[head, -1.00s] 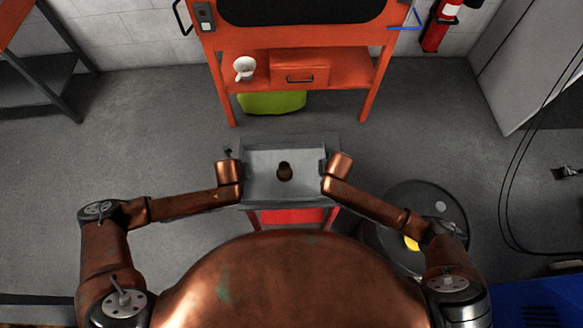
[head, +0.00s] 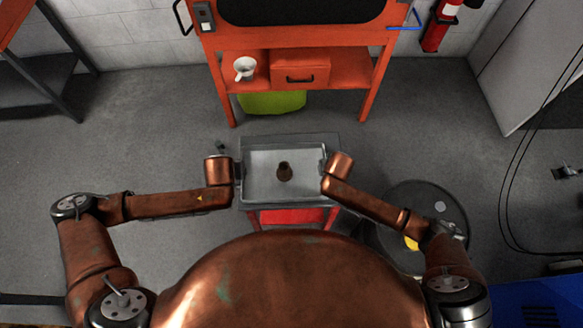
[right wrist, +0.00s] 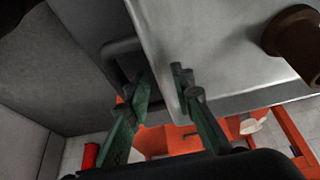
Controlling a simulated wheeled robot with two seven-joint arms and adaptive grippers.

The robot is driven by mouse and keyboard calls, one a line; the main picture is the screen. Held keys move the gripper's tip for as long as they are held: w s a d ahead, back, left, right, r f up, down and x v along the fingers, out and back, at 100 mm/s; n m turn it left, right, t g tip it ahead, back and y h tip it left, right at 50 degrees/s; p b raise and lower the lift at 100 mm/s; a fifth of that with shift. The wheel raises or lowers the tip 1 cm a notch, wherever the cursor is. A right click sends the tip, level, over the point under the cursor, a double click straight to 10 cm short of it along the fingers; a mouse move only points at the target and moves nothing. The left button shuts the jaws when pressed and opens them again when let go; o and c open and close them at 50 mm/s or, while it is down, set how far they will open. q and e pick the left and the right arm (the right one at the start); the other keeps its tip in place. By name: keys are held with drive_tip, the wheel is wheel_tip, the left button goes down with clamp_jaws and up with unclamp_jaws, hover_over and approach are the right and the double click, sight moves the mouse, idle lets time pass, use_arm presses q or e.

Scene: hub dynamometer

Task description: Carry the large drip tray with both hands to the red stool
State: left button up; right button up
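The large drip tray (head: 262,190) is a grey rectangular pan, level, with a small brown piece (head: 285,171) standing in it. The red stool (head: 292,216) shows under the tray's near side; the tray appears to sit on it, though the contact is hidden. My left gripper (head: 221,147) is beside the tray's left end, apart from it; its fingers are too small to read. My right gripper (head: 325,158) is at the tray's right end. In the right wrist view its green fingers (right wrist: 163,82) stand apart, beside the tray's edge and handle.
An orange bench (head: 345,70) with a white cup (head: 245,68) and a drawer stands behind, with a lime-green container (head: 272,102) beneath. A dark round drum (head: 432,205) is close to my right arm.

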drive_tip(key=shift+s+r, duration=0.1)
drive_tip(key=shift+r, duration=0.05)
use_arm(q)
drive_tip(key=shift+s+r, duration=0.2)
drive_tip(key=shift+r, duration=0.25)
use_arm(e)
drive_tip(key=v, duration=1.1)
drive_tip(key=shift+r, duration=0.35)
drive_tip(key=shift+s, duration=0.1)
